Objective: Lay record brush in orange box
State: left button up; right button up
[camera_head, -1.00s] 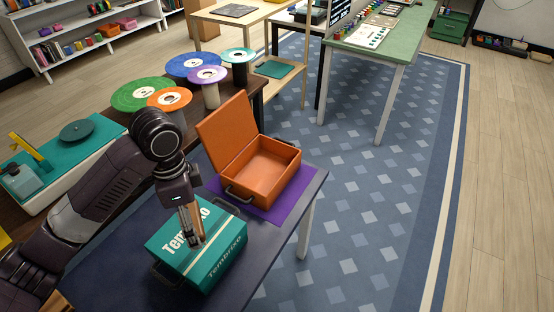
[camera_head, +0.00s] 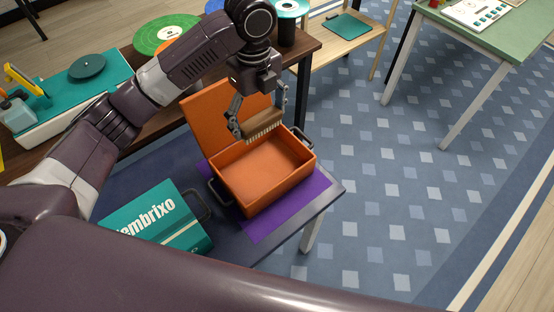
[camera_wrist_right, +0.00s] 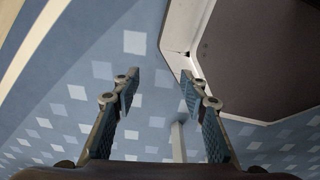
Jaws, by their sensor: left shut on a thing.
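The orange box (camera_head: 268,186) stands open on the dark table, its lid tilted up at the back. Its inside looks empty. My left gripper (camera_head: 260,125) is shut on the record brush (camera_head: 264,128), a brown wooden piece with pale bristles facing down. The gripper holds the brush above the back part of the box opening, in front of the lid. My right gripper (camera_wrist_right: 158,88) shows in the right wrist view, its fingers apart with nothing between them, above the carpet.
A closed teal case (camera_head: 155,222) marked "Tembrixo" lies left of the box. The box stands on a purple mat (camera_head: 290,213). A turntable (camera_head: 75,85) and coloured records (camera_head: 163,33) are behind. A green-topped table (camera_head: 480,38) stands at the back right.

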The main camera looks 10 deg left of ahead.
pick_arm(q)
notch_tip(320, 180, down, 8)
send_over(262, 171)
notch_tip(262, 171, down, 7)
jog(key=shift+r+p, duration=0.15)
jog(key=shift+p, duration=0.25)
jog(key=shift+f, duration=0.3)
notch_tip(262, 171, down, 4)
jog(key=shift+f, duration=0.15)
pick_arm(e)
jog(key=shift+s+d+r, duration=0.1)
jog(key=shift+s+r, duration=0.3)
jog(key=shift+r, duration=0.15)
pick_arm(q)
jog(key=o, duration=0.7)
jog(key=shift+f, duration=0.15)
jog(key=o, duration=0.5)
jog(key=shift+c, duration=0.2)
